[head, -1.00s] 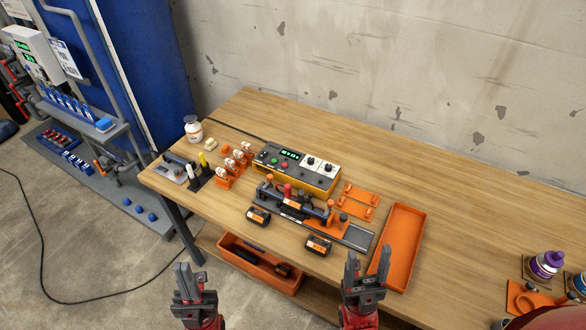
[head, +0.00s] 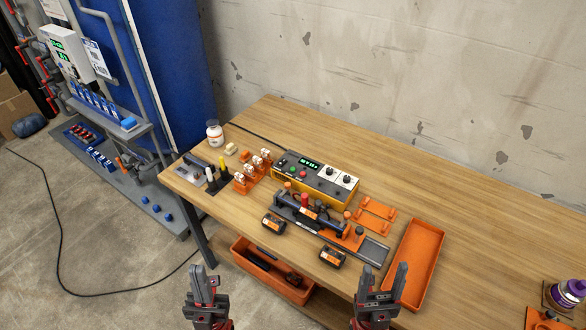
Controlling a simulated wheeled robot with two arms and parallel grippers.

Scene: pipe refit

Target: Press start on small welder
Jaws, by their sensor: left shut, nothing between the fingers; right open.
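The small welder's control box (head: 315,179) sits on the wooden table, yellow at the base with a dark top. Its top carries a lit green display, a green button (head: 292,168), a red button (head: 302,173) and two knobs on white plates. In front of it stands the clamp rig (head: 318,217) on a grey rail. My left gripper (head: 202,275) is shut and empty, below the table's front edge in the picture. My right gripper (head: 383,277) is open and empty, near the front edge, left of the orange tray. Both are apart from the welder.
The empty orange tray (head: 440,237) lies right of the rig. Two black-and-orange blocks (head: 332,257) lie at the front edge. Orange holders (head: 251,170), a white bottle (head: 215,134) and orange brackets (head: 375,215) surround the welder. An orange bin (head: 295,291) is below. The table's back right is clear.

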